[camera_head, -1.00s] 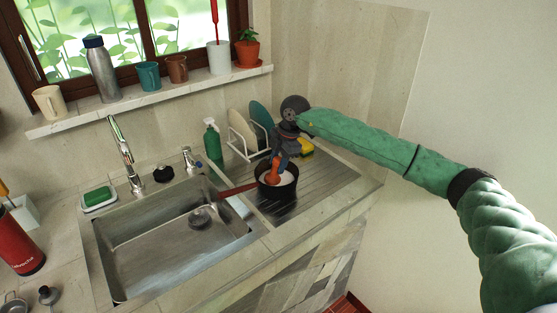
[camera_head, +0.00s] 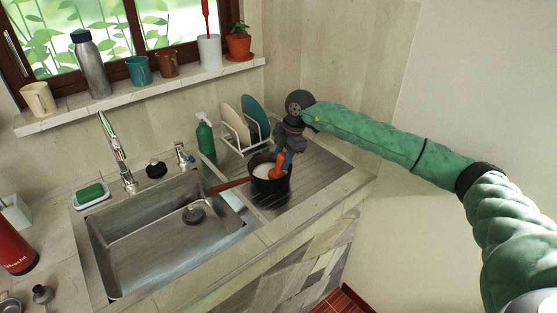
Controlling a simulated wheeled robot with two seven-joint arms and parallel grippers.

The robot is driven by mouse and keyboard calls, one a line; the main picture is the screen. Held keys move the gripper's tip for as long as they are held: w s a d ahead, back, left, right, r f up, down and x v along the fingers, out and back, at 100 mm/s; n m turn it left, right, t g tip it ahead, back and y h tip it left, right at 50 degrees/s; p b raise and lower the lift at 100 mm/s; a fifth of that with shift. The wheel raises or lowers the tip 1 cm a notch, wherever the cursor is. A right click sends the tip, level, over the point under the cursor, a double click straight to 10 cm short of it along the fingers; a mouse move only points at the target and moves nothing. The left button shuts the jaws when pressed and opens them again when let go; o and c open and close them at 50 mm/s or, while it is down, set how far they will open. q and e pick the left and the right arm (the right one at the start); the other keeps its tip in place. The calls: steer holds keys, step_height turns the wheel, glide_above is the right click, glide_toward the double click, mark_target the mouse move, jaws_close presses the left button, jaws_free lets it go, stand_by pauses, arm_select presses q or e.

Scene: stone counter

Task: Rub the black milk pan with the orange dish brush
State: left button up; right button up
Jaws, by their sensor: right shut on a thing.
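The black milk pan (camera_head: 268,185) stands upright on the ribbed drainboard to the right of the sink. Its reddish handle (camera_head: 230,185) points left over the sink's edge, and its inside looks pale. My right gripper (camera_head: 288,145) is above the pan, pointing down, shut on the orange dish brush (camera_head: 279,168). The brush's lower end is inside the pan's opening at its right side. I cannot tell whether it touches the pan's inner wall. My left gripper is not in view.
The steel sink (camera_head: 150,262) with its faucet (camera_head: 117,150) lies left of the pan. Behind the pan stand a green soap bottle (camera_head: 205,138) and a rack with plates (camera_head: 238,130). A green sponge in a dish (camera_head: 90,194) is left of the sink. The drainboard's right part (camera_head: 325,180) is clear.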

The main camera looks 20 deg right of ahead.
steer(key=shift+w+d, duration=0.2)
steer(key=shift+d, duration=0.3)
steer(key=shift+w+a, duration=0.15)
steer(key=shift+a, duration=0.9)
steer(key=shift+w+a, duration=0.15)
steer(key=shift+a, duration=0.9)
steer(key=shift+s+d, duration=0.75)
steer(key=shift+d, duration=0.2)
steer(key=shift+w+d+f+b, duration=0.1)
steer(key=shift+w+d+b, duration=0.15)
steer(key=shift+d, duration=0.3)
steer(key=shift+w+d+f+b, duration=0.1)
steer(key=shift+w+d+b, duration=0.1)
steer(key=shift+d, duration=0.35)
steer(key=shift+w+a+r, duration=0.1)
steer(key=shift+w+a, duration=0.05)
steer(key=shift+a, duration=0.9)
steer(key=shift+w+a+r, duration=0.1)
steer(key=shift+w+a, duration=0.05)
steer(key=shift+a, duration=0.9)
steer(key=shift+s+d, duration=0.75)
steer(key=shift+d, duration=0.25)
steer(key=shift+w+d+f, duration=0.1)
steer(key=shift+w+d, duration=0.15)
steer(key=shift+d, duration=0.35)
steer(key=shift+w+d, duration=0.2)
steer(key=shift+d, duration=0.35)
steer(key=w, duration=0.2)
steer(key=shift+w+d+b, duration=0.1)
steer(key=shift+w+b, duration=0.2)
